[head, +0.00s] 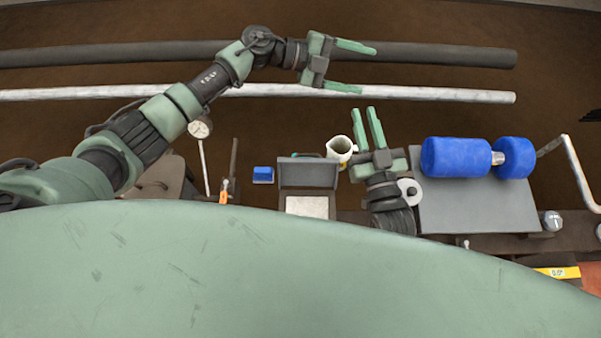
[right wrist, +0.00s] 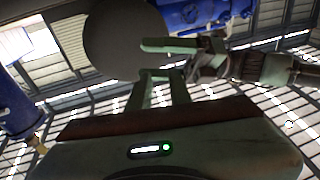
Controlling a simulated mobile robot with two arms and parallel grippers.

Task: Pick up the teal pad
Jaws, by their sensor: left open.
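No teal pad shows clearly. A small dark teal sliver (head: 309,155) peeks out behind the raised lid of a grey box (head: 307,174) in the head view; I cannot tell if it is the pad. My left gripper (head: 366,69) is open and empty, up and to the right of the box, over the rails. My right gripper (head: 365,109) has its fingers a little apart with nothing seen between them, right of the box and beside a cream jug. The right gripper's fingers also show in the right wrist view (right wrist: 160,82), close to a finger of the left gripper.
The cream jug (head: 341,149) stands between the box and my right gripper. A small blue block (head: 263,174) lies left of the box. A blue roller (head: 455,157) lies on a grey plate (head: 475,205) at right. A dark rail (head: 440,55) and a pale rail (head: 430,93) cross behind.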

